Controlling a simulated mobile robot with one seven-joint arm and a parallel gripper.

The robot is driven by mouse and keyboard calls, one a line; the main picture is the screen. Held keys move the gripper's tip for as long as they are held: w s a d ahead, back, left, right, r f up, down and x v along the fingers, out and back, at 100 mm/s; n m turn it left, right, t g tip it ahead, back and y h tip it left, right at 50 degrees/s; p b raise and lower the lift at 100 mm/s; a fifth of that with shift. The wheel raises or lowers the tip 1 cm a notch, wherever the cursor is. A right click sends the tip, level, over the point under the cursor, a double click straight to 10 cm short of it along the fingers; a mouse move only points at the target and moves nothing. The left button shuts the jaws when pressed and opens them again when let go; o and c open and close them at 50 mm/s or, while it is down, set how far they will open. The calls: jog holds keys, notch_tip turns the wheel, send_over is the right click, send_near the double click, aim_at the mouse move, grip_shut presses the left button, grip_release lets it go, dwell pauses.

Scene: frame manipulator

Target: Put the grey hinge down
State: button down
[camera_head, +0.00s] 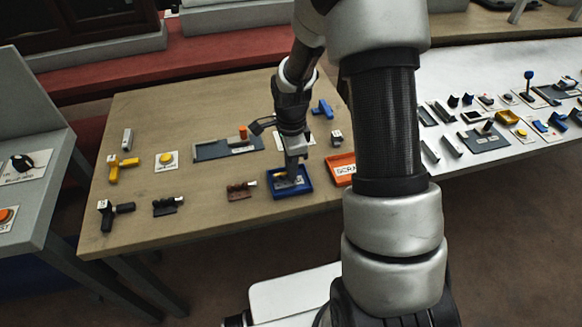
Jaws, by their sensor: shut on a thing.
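My gripper (291,168) points down over the blue tray (303,191) near the front edge of the wooden table. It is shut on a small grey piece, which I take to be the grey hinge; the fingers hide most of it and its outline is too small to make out. The fingertips are low, at or just above the tray's inside. I cannot tell whether the held piece touches the tray floor. A small yellowish thing shows inside the tray, left of the fingers.
An orange tray marked SCRAP (341,169) stands right of the blue tray, partly behind my arm. A brown hinge-like part (240,190) lies to the left. A grey plate fixture (222,149), yellow button (166,158) and yellow part (121,168) are further off. Bare wood lies between them.

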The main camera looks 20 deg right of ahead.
jog(key=shift+f+b, duration=0.3)
jog(key=c, duration=2)
grip_release()
jog(key=shift+r, duration=0.1)
